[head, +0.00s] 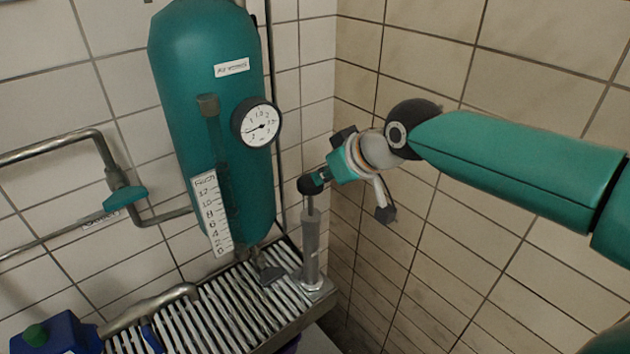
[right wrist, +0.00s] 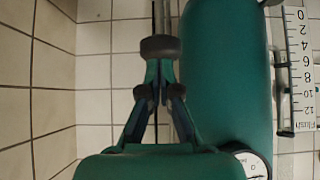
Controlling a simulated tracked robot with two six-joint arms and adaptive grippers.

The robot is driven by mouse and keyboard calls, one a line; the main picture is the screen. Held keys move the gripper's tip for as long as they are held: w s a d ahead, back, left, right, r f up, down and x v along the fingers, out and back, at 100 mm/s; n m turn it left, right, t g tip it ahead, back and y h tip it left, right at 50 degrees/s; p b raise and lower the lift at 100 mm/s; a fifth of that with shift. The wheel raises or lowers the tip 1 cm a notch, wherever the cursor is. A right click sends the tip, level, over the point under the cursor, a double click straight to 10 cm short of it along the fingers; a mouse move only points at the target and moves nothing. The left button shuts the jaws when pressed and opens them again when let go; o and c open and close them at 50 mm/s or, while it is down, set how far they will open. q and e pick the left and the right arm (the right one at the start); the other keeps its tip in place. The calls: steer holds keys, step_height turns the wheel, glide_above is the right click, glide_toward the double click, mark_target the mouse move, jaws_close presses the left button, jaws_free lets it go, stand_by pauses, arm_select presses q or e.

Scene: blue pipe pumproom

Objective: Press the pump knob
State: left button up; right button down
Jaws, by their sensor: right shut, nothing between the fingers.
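The pump is a grey upright cylinder (head: 311,248) with a thin rod, standing at the right end of the slatted grate. A black pump knob (head: 308,187) sits on top of the rod. My right gripper (head: 321,177) comes in from the right, shut and empty, its tips right at the knob. In the right wrist view, which is upside down, the knob (right wrist: 160,47) lies just beyond the shut fingertips of my right gripper (right wrist: 158,68). I cannot tell whether they touch. My left gripper is not in view.
A large teal tank (head: 205,110) with a round gauge (head: 257,124) and a number scale (head: 212,215) stands left of the pump. Pipes with a teal valve handle (head: 125,197) run along the left wall. A blue object (head: 58,336) lies at lower left. Tiled walls close the corner.

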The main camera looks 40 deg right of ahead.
steer(key=v, duration=0.6)
steer(key=shift+s+r, duration=0.2)
steer(key=shift+r, duration=0.1)
stand_by(1.3)
step_height(320, 180, up, 6)
steer(key=p, duration=0.4)
steer(key=shift+s+a+f, duration=0.1)
steer(key=shift+a+f, duration=0.05)
steer(key=p+x, duration=0.1)
steer(key=x, duration=0.9)
steer(key=shift+f+p, duration=0.15)
steer(key=shift+p, duration=0.15)
step_height(320, 180, down, 2)
steer(key=shift+f, duration=0.9)
